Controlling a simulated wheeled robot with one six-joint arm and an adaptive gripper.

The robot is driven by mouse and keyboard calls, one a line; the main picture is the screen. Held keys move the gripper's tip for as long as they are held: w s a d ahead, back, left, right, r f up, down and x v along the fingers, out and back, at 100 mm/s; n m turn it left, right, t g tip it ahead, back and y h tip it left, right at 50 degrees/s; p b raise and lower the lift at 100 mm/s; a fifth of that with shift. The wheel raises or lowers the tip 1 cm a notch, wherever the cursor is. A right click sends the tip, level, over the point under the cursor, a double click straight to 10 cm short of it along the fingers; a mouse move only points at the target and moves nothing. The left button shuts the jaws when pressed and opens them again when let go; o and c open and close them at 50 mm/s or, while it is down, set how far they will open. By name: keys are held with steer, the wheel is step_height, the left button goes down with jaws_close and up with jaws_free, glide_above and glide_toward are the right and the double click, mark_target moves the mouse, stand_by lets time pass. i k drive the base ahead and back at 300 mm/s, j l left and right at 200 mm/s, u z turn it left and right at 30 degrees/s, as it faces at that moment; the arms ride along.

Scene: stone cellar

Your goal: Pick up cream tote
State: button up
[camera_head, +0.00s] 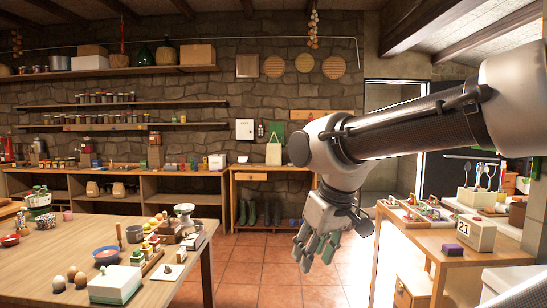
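A cream tote (273,153) with raised handles stands upright on the narrow wooden bench against the far stone wall, left of my arm's elbow in the picture. A green item hangs on the wall just behind it. My gripper (316,262) hangs pointing down in the near foreground, right of centre, far from the tote. Nothing is visible held in it. I cannot tell from this angle how far its fingers are apart.
A wooden table (130,236) with bowls, eggs and a butter dish fills the near left. Another cluttered table (490,251) stands at the right. Open tiled floor (252,263) lies between them. Dark boots (264,213) stand under the far bench (285,175).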

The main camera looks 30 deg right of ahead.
mark_target(274, 150)
steer(key=i+l+z, duration=0.5)
steer(key=i+z, duration=0.55)
steer(key=i, duration=4.65)
steer(key=l+z, duration=0.05)
steer(key=l, duration=0.25)
